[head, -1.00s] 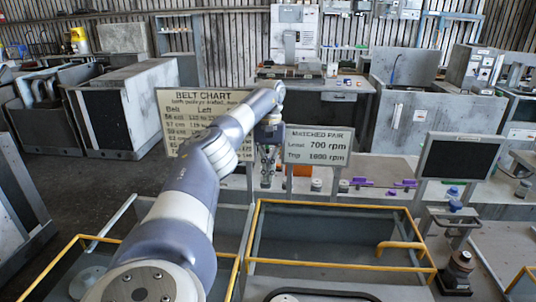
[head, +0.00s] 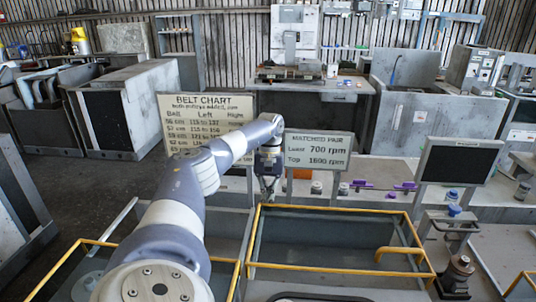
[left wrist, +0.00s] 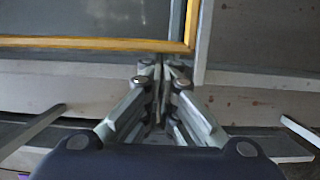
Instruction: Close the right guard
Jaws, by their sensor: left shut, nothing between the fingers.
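The right guard is a yellow-edged frame (head: 340,267) with a yellow handle (head: 400,248) at its right side. Grey walls show inside its outline, and I cannot tell its exact tilt. My left gripper (head: 267,194) is shut and empty, by the frame's far left corner. In the left wrist view the shut fingertips (left wrist: 163,64) are just beside the yellow corner of the frame (left wrist: 150,45). I cannot tell whether they touch it. My right gripper is not in view.
Another yellow-edged frame (head: 112,243) is at the left, partly behind my left arm. A belt chart sign (head: 208,118) and an rpm sign (head: 318,150) stand behind the gripper. A dark monitor (head: 459,160) stands at the right. Purple parts (head: 404,187) lie on the back bench.

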